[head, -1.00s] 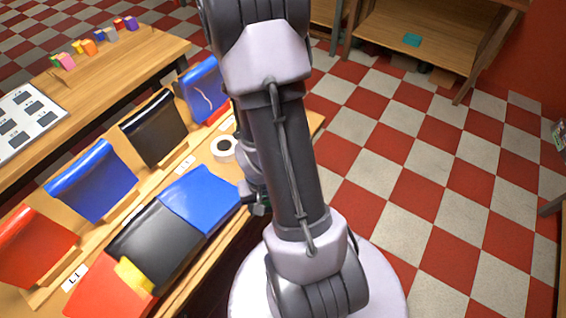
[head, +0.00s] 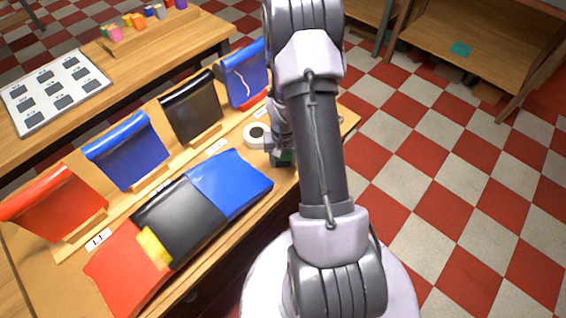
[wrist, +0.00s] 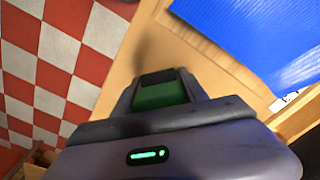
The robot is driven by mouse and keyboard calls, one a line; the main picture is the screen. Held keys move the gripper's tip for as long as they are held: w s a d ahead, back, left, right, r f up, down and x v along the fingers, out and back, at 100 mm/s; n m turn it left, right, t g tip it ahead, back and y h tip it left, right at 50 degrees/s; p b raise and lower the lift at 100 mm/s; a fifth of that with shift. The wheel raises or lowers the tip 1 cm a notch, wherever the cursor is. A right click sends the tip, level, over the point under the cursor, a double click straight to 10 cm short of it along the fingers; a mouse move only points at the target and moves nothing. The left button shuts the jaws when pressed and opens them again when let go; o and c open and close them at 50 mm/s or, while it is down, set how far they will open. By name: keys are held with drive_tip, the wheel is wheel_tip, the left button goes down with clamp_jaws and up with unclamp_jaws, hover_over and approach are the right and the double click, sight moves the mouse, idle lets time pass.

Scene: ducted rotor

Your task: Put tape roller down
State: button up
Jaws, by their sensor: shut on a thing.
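My gripper (wrist: 160,98) is shut on a green and black thing, seemingly the tape roller (wrist: 158,94). Only its green face and dark top show between the jaws; the rest is hidden. In the head view the dark green tape roller (head: 283,160) shows below my arm, near the right end of the front table (head: 318,150). It is right of the flat blue sheet and close to the white roll. The wrist view shows bare wood beyond the jaws with a soft shadow on it. I cannot tell whether the roller touches the table.
A white ring-shaped roll (head: 256,135) lies beside my gripper. Blue (head: 230,183), black (head: 180,220) and red (head: 125,265) sheets lie along the front edge, with a yellow piece (head: 154,248) on them. Several draped panels stand behind. Checkered floor lies to the right.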

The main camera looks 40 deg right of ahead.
drive_tip(key=shift+f, duration=0.15)
drive_tip(key=o, duration=1)
drive_tip(key=shift+f, duration=0.1)
drive_tip(key=o, duration=0.4)
